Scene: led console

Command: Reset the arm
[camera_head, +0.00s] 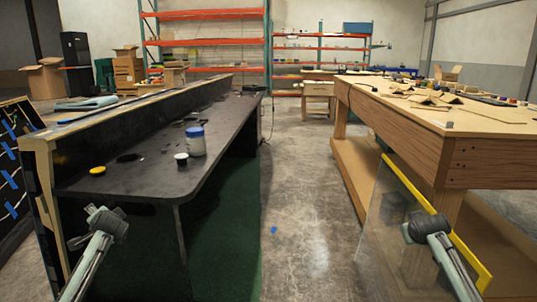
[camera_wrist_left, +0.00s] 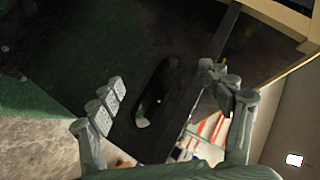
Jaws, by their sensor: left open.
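My left arm comes in from the lower left in the head view, and its end with the left gripper (camera_head: 104,223) is in front of the dark console table (camera_head: 130,178). In the left wrist view the two fingers of my left gripper (camera_wrist_left: 162,77) stand wide apart with nothing between them. A dark surface with a long dark oval shape is behind them. My right arm comes in from the lower right, and its end (camera_head: 426,229) is in front of a clear panel with a yellow edge (camera_head: 440,222). The right fingers cannot be made out.
A white jar with a blue lid (camera_head: 195,141), a small white-topped pot (camera_head: 181,159) and a yellow disc (camera_head: 97,170) are on the dark table. A wooden workbench (camera_head: 480,150) with small items stands at the right. The concrete floor (camera_head: 300,190) between is mostly clear.

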